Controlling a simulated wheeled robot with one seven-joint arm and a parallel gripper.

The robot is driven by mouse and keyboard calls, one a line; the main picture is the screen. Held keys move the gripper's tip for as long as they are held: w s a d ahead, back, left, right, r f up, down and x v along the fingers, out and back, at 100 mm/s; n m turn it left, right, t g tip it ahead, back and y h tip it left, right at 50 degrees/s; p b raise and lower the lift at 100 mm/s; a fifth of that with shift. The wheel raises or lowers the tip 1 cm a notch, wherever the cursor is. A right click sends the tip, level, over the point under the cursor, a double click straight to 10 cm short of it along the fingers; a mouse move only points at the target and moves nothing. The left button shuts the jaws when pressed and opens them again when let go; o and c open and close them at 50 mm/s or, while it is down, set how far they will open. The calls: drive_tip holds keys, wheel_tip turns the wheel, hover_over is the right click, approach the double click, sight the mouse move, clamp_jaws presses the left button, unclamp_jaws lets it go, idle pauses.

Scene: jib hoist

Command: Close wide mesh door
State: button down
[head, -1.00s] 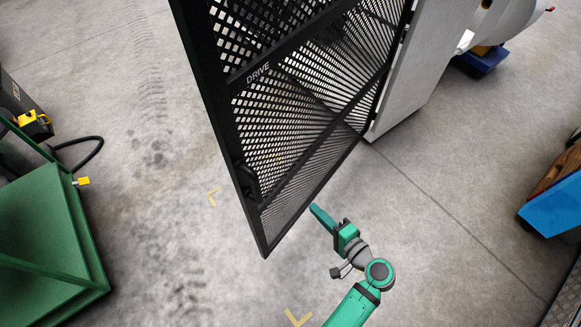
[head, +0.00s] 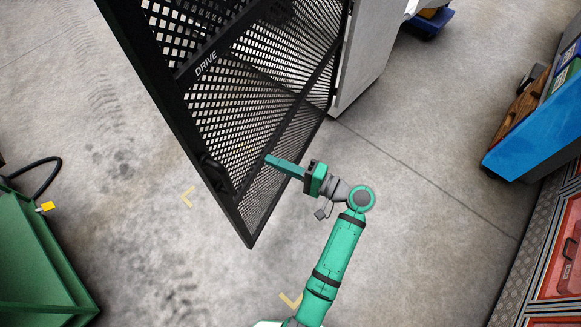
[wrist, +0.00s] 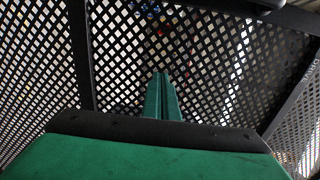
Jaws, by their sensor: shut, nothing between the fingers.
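The wide mesh door (head: 222,110) is a black-framed panel of diamond mesh marked DRIVE. It stands open, swung out from the light grey cabinet (head: 368,50) at its upper right. A dark handle (head: 213,172) sits near its free edge at the lower left. My gripper (head: 268,159) is shut, with its fingertips over the lower part of the door in the head view. In the wrist view the mesh (wrist: 205,50) fills the background and the shut fingers (wrist: 162,80) point at it. I cannot tell whether the tips touch the mesh.
A green cart (head: 38,265) with a yellow tag stands at the lower left. A blue cart (head: 530,135) and a red drawer unit (head: 565,260) stand at the right. The concrete left of the door is clear.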

sight(248, 150)
drive_tip(key=x, duration=0.5)
drive_tip(key=shift+w+a, duration=0.1)
drive_tip(key=shift+a, duration=0.15)
drive_tip(key=shift+w+a, duration=0.1)
drive_tip(key=shift+a, duration=0.05)
drive_tip(key=shift+w, duration=0.1)
